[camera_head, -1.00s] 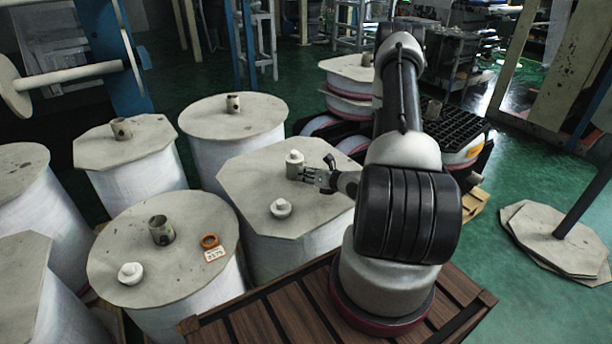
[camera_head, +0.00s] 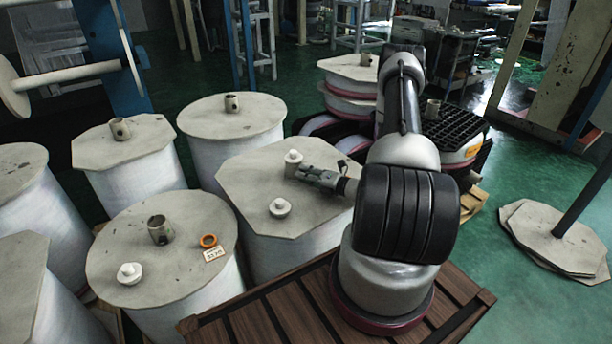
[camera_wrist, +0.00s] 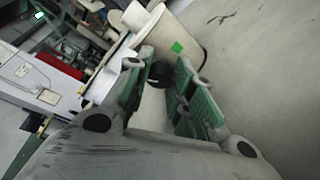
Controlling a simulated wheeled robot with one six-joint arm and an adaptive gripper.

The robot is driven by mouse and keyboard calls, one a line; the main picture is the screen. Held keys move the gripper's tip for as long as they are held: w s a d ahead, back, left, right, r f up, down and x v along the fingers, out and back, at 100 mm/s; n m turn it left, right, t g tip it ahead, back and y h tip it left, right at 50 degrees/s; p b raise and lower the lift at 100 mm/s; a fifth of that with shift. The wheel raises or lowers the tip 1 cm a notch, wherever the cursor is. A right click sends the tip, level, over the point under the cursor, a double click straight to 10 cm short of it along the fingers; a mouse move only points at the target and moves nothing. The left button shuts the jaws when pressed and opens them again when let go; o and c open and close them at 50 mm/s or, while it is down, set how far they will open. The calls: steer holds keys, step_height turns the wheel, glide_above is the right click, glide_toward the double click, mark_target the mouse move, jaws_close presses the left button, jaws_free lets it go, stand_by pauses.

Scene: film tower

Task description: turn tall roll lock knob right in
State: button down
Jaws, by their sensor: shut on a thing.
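The tall roll (camera_head: 252,176) has a pale octagonal top and stands left of my arm. On its top is a short pale core with a white cap (camera_head: 293,157). My gripper (camera_head: 302,174) lies low and almost level against the right side of this core. In the wrist view my gripper (camera_wrist: 163,95) has its green-lined fingers on either side of a pale, dark-ended piece (camera_wrist: 152,105), probably the lock knob. It is shut on this piece. In the head view the fingers hide the knob, so its turn and depth cannot be told.
A second white cap (camera_head: 279,207) lies on the same top, near the gripper. Other rolls stand close behind and left. Wooden slats (camera_head: 290,312) lie below my arm.

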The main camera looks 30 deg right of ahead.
stand_by(0.5)
steer(key=c, duration=1.2)
jaws_free()
